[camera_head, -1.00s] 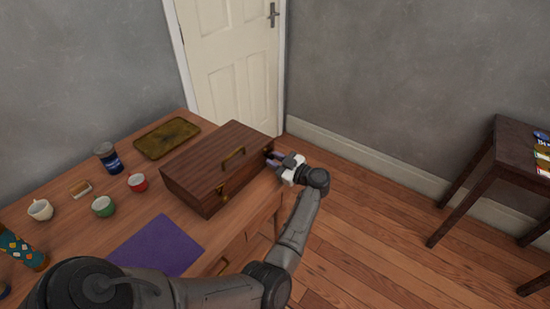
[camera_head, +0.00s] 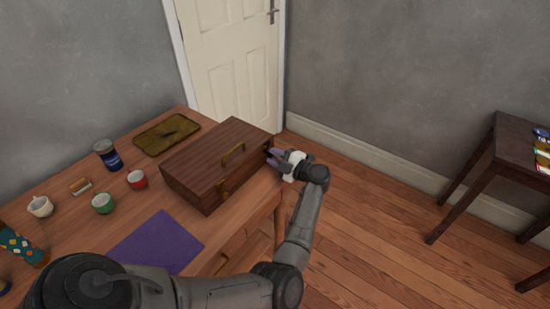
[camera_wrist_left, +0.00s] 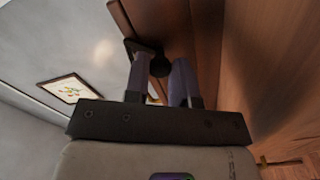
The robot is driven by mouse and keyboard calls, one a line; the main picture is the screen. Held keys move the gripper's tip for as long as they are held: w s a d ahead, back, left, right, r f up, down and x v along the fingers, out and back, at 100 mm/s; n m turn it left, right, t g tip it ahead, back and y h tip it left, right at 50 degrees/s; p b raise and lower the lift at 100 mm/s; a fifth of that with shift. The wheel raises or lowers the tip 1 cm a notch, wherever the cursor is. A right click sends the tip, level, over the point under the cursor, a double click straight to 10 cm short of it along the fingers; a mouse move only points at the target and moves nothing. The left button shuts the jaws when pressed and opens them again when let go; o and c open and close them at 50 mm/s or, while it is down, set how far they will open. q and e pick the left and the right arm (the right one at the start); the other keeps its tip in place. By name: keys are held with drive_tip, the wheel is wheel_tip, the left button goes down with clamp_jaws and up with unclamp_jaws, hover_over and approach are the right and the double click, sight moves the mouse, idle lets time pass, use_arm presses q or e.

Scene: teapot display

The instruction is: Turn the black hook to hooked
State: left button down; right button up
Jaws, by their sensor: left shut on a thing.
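The black hook (camera_wrist_left: 160,66) shows in the left wrist view as a dark round knob with a short arm, on the side of the wooden box. My left gripper (camera_wrist_left: 161,72) is shut on it, one finger on either side. In the head view my left gripper (camera_head: 273,157) is at the right end of the brown wooden box (camera_head: 207,168), and the hook is too small to make out. The box is closed. I cannot tell the hook's exact angle. My right gripper is in neither view.
The box stands on a wooden desk (camera_head: 70,231) beside a yellow-brown tray (camera_head: 166,135). A blue canister (camera_head: 107,155), red cup (camera_head: 137,180), green cup (camera_head: 103,203) and white mug (camera_head: 40,207) stand to its left. A purple mat (camera_head: 158,242) lies in front.

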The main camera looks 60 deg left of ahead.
use_arm(q)
drive_tip(key=shift+n, duration=0.4)
drive_tip(key=c, duration=1)
unclamp_jaws()
drive_tip(key=shift+o, duration=0.2)
drive_tip(key=shift+d, duration=0.1)
drive_tip(key=p+v, duration=0.2)
drive_tip(key=v, duration=1.1)
drive_tip(key=shift+d, duration=0.3)
drive_tip(key=shift+w, duration=0.1)
